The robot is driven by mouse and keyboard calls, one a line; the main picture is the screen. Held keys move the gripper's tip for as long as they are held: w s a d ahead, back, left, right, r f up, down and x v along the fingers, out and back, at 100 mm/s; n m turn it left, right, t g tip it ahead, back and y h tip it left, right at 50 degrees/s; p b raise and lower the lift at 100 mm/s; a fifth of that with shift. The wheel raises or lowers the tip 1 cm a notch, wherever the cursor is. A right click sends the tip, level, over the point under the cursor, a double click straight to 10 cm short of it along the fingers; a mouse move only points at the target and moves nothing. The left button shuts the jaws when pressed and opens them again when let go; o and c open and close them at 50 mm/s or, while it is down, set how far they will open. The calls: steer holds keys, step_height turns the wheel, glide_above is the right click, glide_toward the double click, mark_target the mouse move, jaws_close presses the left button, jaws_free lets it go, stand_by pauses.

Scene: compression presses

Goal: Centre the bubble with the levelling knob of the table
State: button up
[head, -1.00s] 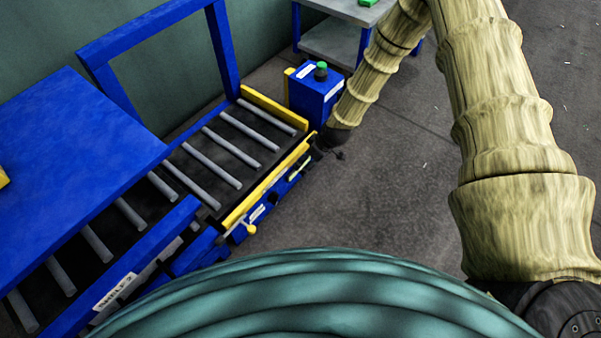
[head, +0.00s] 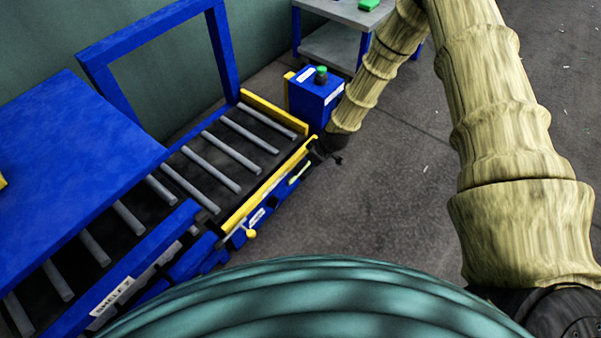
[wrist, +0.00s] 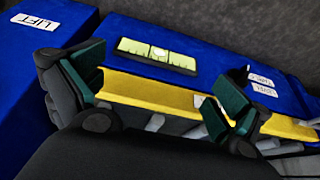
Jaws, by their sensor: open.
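The spirit level (wrist: 130,46) is a pale yellow-green strip on the blue side of the roller table, beyond my gripper in the wrist view. Its pale round bubble (wrist: 158,53) shows near the middle of the strip; the picture is too small to tell if it is exactly centred. The level also shows in the head view (head: 299,173). My gripper (wrist: 155,98) is open and empty, its fingers apart over the yellow rail. In the head view my gripper (head: 329,150) is at the table's far right corner.
A blue box with a green button (head: 321,76) stands behind my gripper; a LIFT label (wrist: 25,20) shows in the wrist view. Open floor (head: 390,190) lies to the right.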

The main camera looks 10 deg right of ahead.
steer(key=shift+p+v, duration=3.9)
steer(key=shift+v, duration=0.95)
steer(key=s+a+f+m+g+h, duration=0.1)
steer(key=s+f+m, duration=0.1)
steer(key=s, duration=0.9)
steer(key=s+a+f+m+g, duration=0.1)
steer(key=s+f+m, duration=0.15)
steer(key=s, duration=0.85)
steer(key=s+d+r+m+g+h, duration=0.1)
steer(key=s+r+m, duration=0.1)
steer(key=s, duration=0.6)
steer(key=s+d+r+m+g+h, duration=0.1)
steer(key=s+m, duration=0.1)
steer(key=s, duration=0.6)
step_height(320, 180, up, 29)
steer(key=p, duration=2.8)
steer(key=shift+w+d+p, duration=0.2)
steer(key=shift+w+p, duration=0.05)
steer(key=shift+p, duration=0.05)
steer(key=shift+n, duration=0.25)
